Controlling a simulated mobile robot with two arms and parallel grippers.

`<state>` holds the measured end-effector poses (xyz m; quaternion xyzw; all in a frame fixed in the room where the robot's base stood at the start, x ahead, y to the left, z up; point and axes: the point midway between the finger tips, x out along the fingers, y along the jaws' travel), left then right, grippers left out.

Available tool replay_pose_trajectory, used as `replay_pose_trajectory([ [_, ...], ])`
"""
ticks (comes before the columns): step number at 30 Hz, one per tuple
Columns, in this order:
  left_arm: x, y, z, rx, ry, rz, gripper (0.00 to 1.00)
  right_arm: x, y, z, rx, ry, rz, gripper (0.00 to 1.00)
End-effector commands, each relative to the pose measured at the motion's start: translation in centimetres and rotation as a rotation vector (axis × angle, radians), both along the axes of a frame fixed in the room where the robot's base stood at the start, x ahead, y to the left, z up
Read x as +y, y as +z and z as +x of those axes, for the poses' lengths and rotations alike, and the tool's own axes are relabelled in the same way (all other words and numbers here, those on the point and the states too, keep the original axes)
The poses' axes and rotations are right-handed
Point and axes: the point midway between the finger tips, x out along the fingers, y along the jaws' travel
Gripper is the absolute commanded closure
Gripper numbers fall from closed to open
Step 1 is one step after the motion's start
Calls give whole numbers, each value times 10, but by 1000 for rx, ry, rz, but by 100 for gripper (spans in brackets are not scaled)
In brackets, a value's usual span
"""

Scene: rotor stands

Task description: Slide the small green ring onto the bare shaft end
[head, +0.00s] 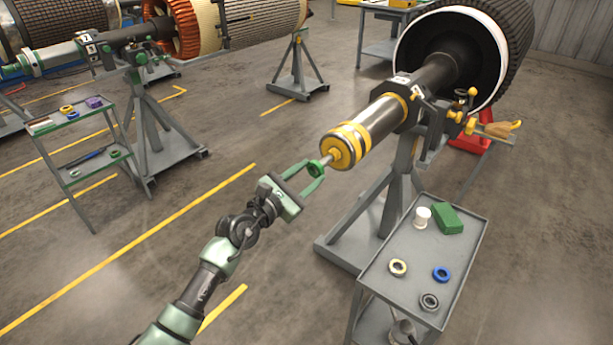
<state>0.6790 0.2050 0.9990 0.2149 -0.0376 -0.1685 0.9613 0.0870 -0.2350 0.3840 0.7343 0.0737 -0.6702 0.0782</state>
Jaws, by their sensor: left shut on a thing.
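The small green ring (316,168) is at the tip of my left gripper (313,171), which is shut on it. The bare shaft end (328,159) is a thin silver stub sticking out from the yellow-banded end of the large rotor shaft (368,128). The ring is right at the stub's outer tip. I cannot tell whether it is around the tip or just in front of it. Part of the ring is hidden by the fingers. My right gripper is not in view.
A grey stand (392,200) holds up the rotor shaft. A grey trolley (452,290) at lower right carries a beige ring (398,267), a blue ring (441,274), a grey ring (429,301), a white spool (422,217) and a green box (448,218).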

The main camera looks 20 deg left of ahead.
Motion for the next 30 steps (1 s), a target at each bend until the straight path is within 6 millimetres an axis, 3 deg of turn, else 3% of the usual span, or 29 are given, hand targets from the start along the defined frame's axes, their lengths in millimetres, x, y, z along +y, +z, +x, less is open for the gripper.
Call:
replay_pose_trajectory([
  [30, -5, 0, 13, -2, 0, 0, 95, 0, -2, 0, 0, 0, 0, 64],
])
